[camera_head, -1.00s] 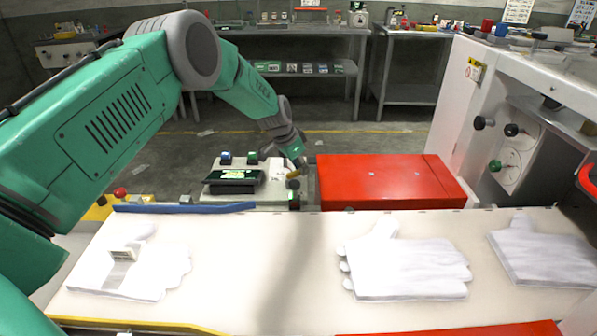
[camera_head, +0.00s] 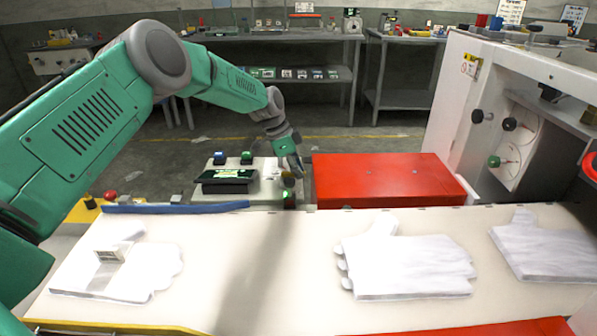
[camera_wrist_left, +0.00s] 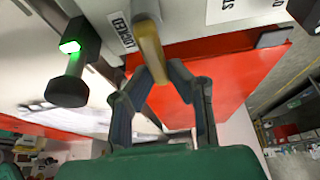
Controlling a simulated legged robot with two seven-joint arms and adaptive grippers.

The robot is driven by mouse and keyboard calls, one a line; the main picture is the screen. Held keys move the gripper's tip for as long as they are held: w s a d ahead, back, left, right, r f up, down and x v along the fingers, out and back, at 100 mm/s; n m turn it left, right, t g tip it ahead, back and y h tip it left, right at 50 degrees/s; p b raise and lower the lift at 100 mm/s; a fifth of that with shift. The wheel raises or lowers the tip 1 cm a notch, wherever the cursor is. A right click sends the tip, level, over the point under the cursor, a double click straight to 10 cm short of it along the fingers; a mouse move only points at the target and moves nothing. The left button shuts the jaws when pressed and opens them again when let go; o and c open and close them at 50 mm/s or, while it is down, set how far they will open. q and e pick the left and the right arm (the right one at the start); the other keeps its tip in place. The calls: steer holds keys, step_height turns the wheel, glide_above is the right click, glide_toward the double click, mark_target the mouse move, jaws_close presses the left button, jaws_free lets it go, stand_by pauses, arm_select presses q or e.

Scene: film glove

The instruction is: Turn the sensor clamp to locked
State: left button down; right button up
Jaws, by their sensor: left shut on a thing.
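My left gripper (camera_head: 291,166) reaches down to the grey-white device (camera_head: 262,188) behind the belt. In the left wrist view the gripper (camera_wrist_left: 152,82) is shut on the end of a tan-yellow clamp handle (camera_wrist_left: 149,45). The handle's far end meets the device at the top of that view. A label reading LOCKED (camera_wrist_left: 122,32) is on the device just left of the handle. A second label is to the right, partly cut off. A dark knob-like part with a lit green light (camera_wrist_left: 70,46) is at the left. My right gripper is not in view.
A red box (camera_head: 385,179) stands right of the device. White gloves (camera_head: 410,267) lie on the pale belt (camera_head: 240,290) in front. A blue strip (camera_head: 175,208) runs along the belt's back edge. A white machine (camera_head: 450,110) with knobs stands at the right.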

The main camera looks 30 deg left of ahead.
arm_select(q)
steer(key=shift+s+f, duration=0.1)
steer(key=shift+f, duration=0.05)
steer(key=c, duration=1.7)
jaws_free()
steer(key=shift+c, duration=0.2)
steer(key=shift+o, duration=1)
steer(key=shift+a+f, duration=0.1)
steer(key=v, duration=1.2)
steer(key=shift+w, duration=0.25)
